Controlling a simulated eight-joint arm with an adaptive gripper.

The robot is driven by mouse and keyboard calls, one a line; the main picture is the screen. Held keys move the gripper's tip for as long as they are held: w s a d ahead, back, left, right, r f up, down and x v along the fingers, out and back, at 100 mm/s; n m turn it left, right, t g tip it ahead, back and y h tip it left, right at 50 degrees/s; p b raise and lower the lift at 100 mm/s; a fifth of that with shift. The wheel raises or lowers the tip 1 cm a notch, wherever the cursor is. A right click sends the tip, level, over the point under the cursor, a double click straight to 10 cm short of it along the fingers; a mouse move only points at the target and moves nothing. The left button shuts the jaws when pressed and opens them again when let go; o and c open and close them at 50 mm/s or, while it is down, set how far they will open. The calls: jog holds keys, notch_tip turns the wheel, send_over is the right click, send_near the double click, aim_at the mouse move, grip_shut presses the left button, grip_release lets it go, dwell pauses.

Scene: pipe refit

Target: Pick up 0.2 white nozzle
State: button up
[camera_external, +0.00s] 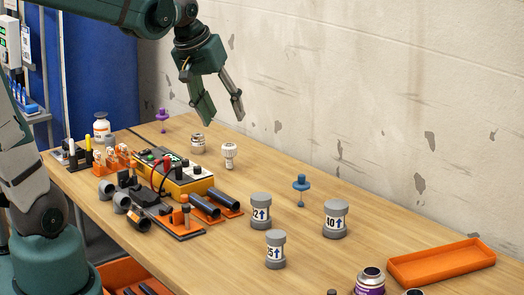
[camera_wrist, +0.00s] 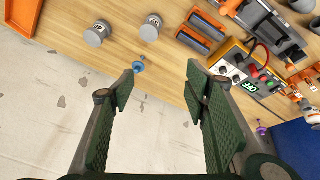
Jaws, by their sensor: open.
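A small white nozzle-like piece (camera_external: 229,155) with a wider top stands upright on the table in the external view. A second whitish, ringed fitting (camera_external: 198,143) stands just left of it. No 0.2 marking is readable on either, so I cannot tell which one bears it. My gripper (camera_external: 223,118) is open and empty, pointing down above and slightly behind these two pieces, apart from both. In the wrist view my gripper (camera_wrist: 160,85) has its fingers wide apart, with bare table and wall between them. I cannot make out either white piece there; the right finger may hide them.
A yellow meter (camera_external: 185,178) with leads and black pipes are left of centre. A blue stemmed piece (camera_external: 301,185), labelled grey cylinders (camera_external: 335,219) and an orange tray (camera_external: 440,262) are to the right. A purple stemmed piece (camera_external: 163,118) is behind. The wall borders the table.

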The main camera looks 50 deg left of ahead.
jog(key=w+a+n+g+p, duration=0.1)
jog(key=w+a+n, duration=0.3)
jog(key=w+a, duration=0.4)
jog(key=n+g+h+p, duration=0.2)
jog(key=n+g+p, duration=0.2)
jog(key=n, duration=0.5)
send_over(228, 144)
jog(key=f, duration=1.9)
jog(key=shift+s+d+f, duration=0.15)
jog(key=shift+s+f, duration=0.05)
jog(key=shift+f, duration=0.2)
jog(key=shift+a+f, duration=0.35)
jog(key=shift+f, duration=0.05)
jog(key=shift+f, duration=0.1)
jog(key=shift+d+f, duration=0.2)
jog(key=shift+f, duration=1)
jog(key=shift+f, duration=0.1)
